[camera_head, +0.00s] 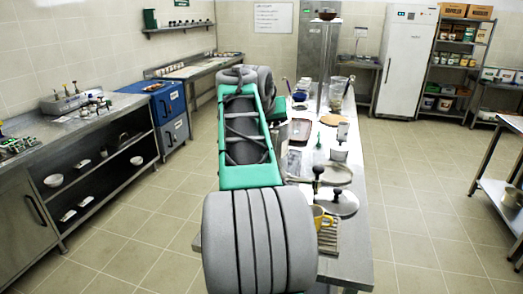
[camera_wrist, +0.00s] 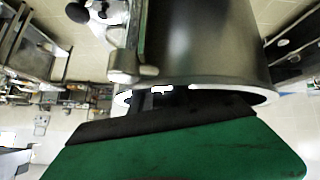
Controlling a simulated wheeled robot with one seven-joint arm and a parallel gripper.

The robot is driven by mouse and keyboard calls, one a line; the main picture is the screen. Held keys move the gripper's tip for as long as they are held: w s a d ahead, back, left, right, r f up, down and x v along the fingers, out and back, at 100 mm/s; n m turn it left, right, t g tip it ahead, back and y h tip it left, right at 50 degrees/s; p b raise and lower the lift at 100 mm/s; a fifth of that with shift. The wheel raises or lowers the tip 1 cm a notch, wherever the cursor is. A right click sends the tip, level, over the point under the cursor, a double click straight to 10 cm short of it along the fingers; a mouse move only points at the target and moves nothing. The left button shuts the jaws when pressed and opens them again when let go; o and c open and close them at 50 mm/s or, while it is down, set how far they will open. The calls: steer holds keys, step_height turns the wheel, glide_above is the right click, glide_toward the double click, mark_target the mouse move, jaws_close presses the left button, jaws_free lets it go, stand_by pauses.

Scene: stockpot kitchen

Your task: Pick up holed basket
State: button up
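I cannot pick out the holed basket for certain in either view. In the wrist view a large dark metal cylinder (camera_wrist: 205,45) with a pale lower rim fills the upper middle, close to my gripper. A metal handle-like piece (camera_wrist: 125,66) shows at its left side. I cannot tell whether this vessel is the basket, as no holes are clear on it. A green part of my gripper with a black edge covers the bottom of the wrist view. Its fingertips do not show clearly. In the head view my green and grey arm hides the gripper and part of the table.
The long steel table (camera_head: 352,245) holds a yellow mug (camera_head: 322,216), a lid with a black knob (camera_head: 338,203), a brown round board (camera_head: 331,120) and a tray (camera_head: 300,131). A counter (camera_head: 75,130) stands left, a white fridge (camera_head: 406,60) at the back.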

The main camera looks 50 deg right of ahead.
jaws_close()
stand_by(1.3)
